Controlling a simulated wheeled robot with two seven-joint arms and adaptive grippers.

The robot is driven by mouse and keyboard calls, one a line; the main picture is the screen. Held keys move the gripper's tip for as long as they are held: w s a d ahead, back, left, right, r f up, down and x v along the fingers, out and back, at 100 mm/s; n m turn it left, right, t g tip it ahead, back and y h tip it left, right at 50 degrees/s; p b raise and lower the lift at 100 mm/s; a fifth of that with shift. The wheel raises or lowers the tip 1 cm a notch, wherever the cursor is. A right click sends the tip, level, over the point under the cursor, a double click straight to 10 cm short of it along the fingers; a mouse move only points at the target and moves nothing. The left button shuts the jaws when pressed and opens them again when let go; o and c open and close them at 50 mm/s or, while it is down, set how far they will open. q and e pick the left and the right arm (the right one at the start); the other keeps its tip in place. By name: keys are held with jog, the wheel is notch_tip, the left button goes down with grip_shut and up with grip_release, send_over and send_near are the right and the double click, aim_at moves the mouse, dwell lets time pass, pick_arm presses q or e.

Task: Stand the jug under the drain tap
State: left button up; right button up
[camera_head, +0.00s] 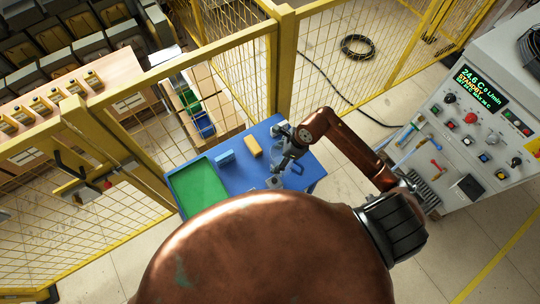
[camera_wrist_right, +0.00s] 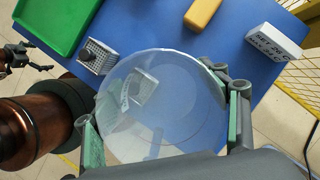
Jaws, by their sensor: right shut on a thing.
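The jug (camera_wrist_right: 165,105) is clear and round, seen from above in the right wrist view. In the head view the jug (camera_head: 287,165) is small and partly hidden by my gripper, over the blue table's right part. My right gripper (camera_head: 292,150) is shut on it, with green-padded fingers (camera_wrist_right: 165,135) on either side. On the grey machine I see a blue-handled pipe fitting (camera_head: 405,137) and a red-handled one (camera_head: 437,167); I cannot tell which is the drain tap. A dark gripper, likely my left (camera_wrist_right: 20,56), shows at the wrist view's left edge, too small to judge.
The machine (camera_head: 470,135) stands right, with floor between.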

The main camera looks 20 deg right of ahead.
jog(key=w+f, duration=0.2)
jog(key=f, duration=0.1)
jog(key=w+f+p, duration=0.1)
jog(key=w+f, duration=0.1)
jog(key=f, duration=0.1)
jog(key=w+f, duration=0.2)
jog(key=f, duration=0.1)
jog(key=shift+a+p, duration=0.1)
jog(key=shift+p, duration=0.25)
jog(key=shift+f, duration=0.25)
jog(key=shift+f, duration=0.15)
jog(key=o, duration=1.2)
jog(key=shift+s, duration=0.1)
